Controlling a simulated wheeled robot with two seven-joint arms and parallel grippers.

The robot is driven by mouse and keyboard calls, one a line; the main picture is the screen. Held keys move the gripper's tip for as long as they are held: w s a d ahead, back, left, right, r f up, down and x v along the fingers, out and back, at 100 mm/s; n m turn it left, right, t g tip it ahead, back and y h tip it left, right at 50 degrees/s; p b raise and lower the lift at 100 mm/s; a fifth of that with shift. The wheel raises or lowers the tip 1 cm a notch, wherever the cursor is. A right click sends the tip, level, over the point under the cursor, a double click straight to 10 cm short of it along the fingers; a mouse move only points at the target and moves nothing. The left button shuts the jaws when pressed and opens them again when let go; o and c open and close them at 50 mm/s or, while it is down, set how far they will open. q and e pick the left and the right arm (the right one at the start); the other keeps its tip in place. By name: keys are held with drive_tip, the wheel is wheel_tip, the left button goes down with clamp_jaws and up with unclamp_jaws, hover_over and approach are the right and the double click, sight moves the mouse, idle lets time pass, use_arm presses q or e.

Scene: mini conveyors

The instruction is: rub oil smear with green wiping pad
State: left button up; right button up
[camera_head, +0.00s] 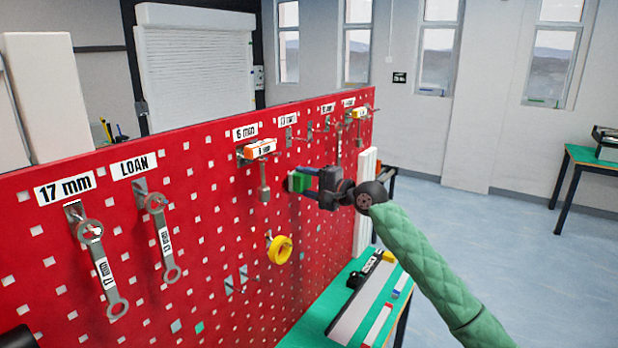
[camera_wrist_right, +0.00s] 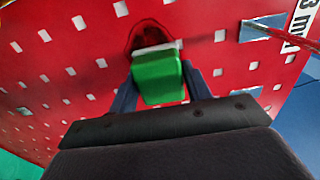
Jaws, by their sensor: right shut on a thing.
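My right gripper (camera_head: 308,182) is shut on the green wiping pad (camera_head: 299,182) in front of the red pegboard (camera_head: 200,190). In the right wrist view the green pad (camera_wrist_right: 160,78) sits between the blue fingers, with a paler edge on its far side. The oil smear (camera_wrist_right: 146,33) is a dark, glossy patch on the red board, just beyond the pad, which hides its lower part. I cannot tell whether the pad touches the board. In the head view the smear cannot be made out.
Wrenches hang at left below the labels "17 mm" (camera_head: 65,190) and "LOAN" (camera_head: 134,165). A tool hangs from a hook by the orange-white tag (camera_head: 260,148). A yellow tape roll (camera_head: 280,250) hangs lower. A green bench top (camera_head: 322,318) with items lies below the board.

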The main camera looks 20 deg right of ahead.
sight(282, 184)
drive_tip(key=shift+s+a+r+p, duration=0.15)
drive_tip(key=shift+s+a+p, duration=0.35)
drive_tip(key=shift+a, duration=0.2)
drive_tip(key=shift+s+a, duration=0.25)
drive_tip(key=shift+a, duration=0.1)
drive_tip(key=shift+s+a+p, duration=0.45)
drive_tip(key=shift+a+p, duration=0.05)
drive_tip(key=shift+p, duration=0.45)
drive_tip(key=shift+s+a+p, duration=0.7)
drive_tip(key=shift+a+p, duration=0.1)
drive_tip(key=shift+a, duration=0.1)
drive_tip(key=shift+p, duration=0.4)
drive_tip(key=shift+w+d, duration=0.25)
drive_tip(key=shift+d, duration=0.05)
drive_tip(key=shift+w+d+b, duration=0.7)
drive_tip(key=shift+w+d, duration=0.25)
drive_tip(key=shift+d, duration=0.3)
drive_tip(key=shift+d, duration=0.1)
